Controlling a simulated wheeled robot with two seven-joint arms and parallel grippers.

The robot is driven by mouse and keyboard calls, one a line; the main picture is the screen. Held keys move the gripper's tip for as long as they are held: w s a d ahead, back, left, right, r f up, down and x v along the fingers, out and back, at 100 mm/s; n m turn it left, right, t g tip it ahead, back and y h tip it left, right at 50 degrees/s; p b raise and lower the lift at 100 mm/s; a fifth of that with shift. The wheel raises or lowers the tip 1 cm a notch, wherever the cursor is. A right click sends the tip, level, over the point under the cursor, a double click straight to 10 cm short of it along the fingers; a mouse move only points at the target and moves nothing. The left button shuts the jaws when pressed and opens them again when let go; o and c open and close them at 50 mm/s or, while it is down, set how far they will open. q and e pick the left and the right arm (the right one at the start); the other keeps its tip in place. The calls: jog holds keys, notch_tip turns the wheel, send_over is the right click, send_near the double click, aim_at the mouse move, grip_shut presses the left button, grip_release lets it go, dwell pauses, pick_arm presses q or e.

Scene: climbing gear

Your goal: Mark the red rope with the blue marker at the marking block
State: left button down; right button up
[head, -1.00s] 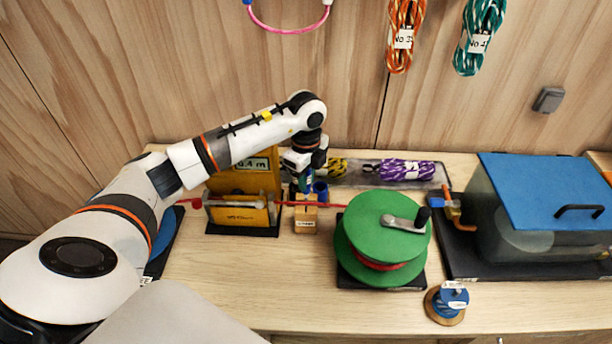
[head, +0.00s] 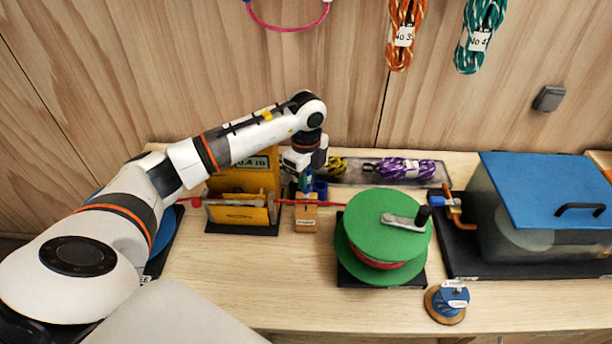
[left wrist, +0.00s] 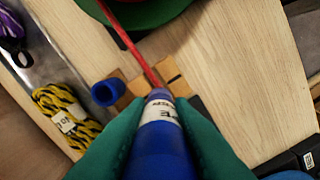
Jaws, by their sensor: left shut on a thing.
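My left gripper (head: 305,181) points down over the marking block (head: 306,222), a small wooden block on the table. In the left wrist view, its green fingers (left wrist: 163,135) are shut on the blue marker (left wrist: 161,145). The marker's tip end is over the red rope (left wrist: 133,45) at the block; I cannot tell whether it touches. The red rope (head: 325,204) runs taut from the yellow stand across the block to the green reel (head: 384,225). A blue cup-like piece (head: 321,189) stands just behind the block, and it also shows in the left wrist view (left wrist: 103,93). My right gripper is not in view.
A yellow measuring stand (head: 240,180) is left of the block. A clear tray behind holds a yellow-black rope bundle (head: 337,166) and a purple one (head: 405,168). A tank with a blue lid (head: 548,190) is at right. A blue spool (head: 447,301) stands in front.

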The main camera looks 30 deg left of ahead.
pick_arm(q)
jog(key=shift+f+b, duration=0.3)
jog(key=shift+f, duration=0.15)
dwell(0.3)
dwell(0.7)
jog(key=shift+r+p, duration=2.9)
jog(key=shift+r, duration=1.2)
jog(key=shift+f, duration=0.1)
